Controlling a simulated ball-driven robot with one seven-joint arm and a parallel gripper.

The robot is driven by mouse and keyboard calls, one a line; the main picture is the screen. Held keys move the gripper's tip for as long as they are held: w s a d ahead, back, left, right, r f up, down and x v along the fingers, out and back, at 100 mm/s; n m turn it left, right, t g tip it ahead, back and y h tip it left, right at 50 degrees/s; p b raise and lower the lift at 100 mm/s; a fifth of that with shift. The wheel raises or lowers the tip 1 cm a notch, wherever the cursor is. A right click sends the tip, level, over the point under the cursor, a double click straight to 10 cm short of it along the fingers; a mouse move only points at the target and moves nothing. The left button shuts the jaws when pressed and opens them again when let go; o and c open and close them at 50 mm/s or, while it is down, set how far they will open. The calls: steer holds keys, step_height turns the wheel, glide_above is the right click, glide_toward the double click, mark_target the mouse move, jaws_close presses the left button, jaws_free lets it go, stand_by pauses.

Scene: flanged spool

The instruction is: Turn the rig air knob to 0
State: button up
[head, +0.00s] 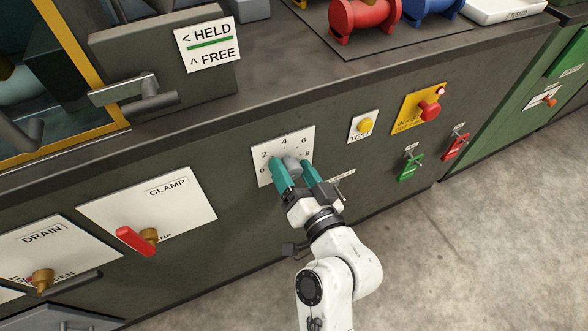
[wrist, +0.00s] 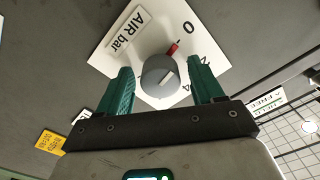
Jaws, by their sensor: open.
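The rig air knob (head: 292,166) is a round grey knob on a white numbered plate (head: 266,147) on the cabinet front. I cannot tell for sure which number the line points at. My gripper (head: 298,172) is open, its two teal fingers on either side of the knob. In the wrist view the gripper (wrist: 163,85) shows gaps between fingers and knob. The fingers hide part of the plate in the head view.
Left of the plate are a CLAMP panel with a red lever (head: 135,241) and a DRAIN valve (head: 42,280). To the right are a yellow TEST button (head: 366,126), a red button (head: 430,110) and green (head: 411,168) and red (head: 456,146) tags. Clear floor lies at lower right.

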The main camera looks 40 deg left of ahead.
steer(key=v, duration=1)
steer(key=shift+d, duration=0.4)
steer(key=shift+s, duration=0.1)
steer(key=d+f+m+h, duration=0.1)
steer(key=d+f+h, duration=0.25)
steer(key=d, duration=0.35)
steer(key=d+f+g+h, duration=0.1)
steer(key=d+f+h, duration=0.2)
steer(key=d+f, duration=0.35)
steer(key=d+f+m+h, duration=0.1)
steer(key=d+f+h, duration=0.2)
steer(key=d, duration=0.6)
steer(key=s+d+f+m+g+h, duration=0.2)
steer(key=s+d+m+h, duration=0.15)
steer(key=s+d, duration=0.45)
steer(key=s+d+f+m+g+h, duration=0.2)
steer(key=s+d+g+h, duration=0.3)
steer(key=d, duration=0.6)
step_height(320, 180, up, 22)
steer(key=t+y+p, duration=0.1)
steer(key=t+p, duration=0.1)
steer(key=p, duration=2)
steer(key=shift+s+p, duration=0.3)
steer(key=shift+p, duration=0.05)
